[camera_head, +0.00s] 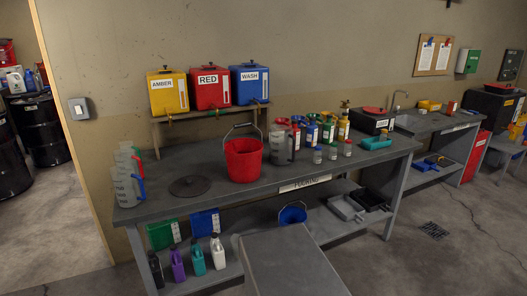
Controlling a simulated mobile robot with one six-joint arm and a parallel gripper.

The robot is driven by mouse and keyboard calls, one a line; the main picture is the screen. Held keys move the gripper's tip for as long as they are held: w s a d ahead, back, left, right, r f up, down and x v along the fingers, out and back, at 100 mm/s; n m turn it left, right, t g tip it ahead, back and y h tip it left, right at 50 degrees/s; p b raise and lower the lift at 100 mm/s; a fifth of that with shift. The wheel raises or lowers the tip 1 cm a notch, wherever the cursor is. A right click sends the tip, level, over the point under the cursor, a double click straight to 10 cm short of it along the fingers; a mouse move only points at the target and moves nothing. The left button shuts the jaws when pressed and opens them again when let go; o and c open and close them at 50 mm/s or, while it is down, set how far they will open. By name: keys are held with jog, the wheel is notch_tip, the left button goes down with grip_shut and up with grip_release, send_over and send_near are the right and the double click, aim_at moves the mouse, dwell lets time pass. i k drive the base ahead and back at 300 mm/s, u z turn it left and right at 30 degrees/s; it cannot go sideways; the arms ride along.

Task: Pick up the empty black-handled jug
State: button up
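A jug (280,146) with grey, see-through-looking walls and a dark handle on its right side stands upright on the workbench (225,189), just right of a red bucket (243,160). Whether it is empty is too small to tell. More clear jugs (126,186) stand in a row at the bench's left end, with red, blue and green handles showing. My gripper is not in view.
Amber, red and blue tanks (209,87) stand on a raised shelf behind. Several coloured bottles (311,132) crowd right of the dark-handled jug. A round dark lid (190,186) lies on the bench's left part.

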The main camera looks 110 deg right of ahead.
aim_at(282, 141)
jog(key=u, duration=0.3)
jog(key=k, duration=2.85)
jog(key=z, duration=0.75)
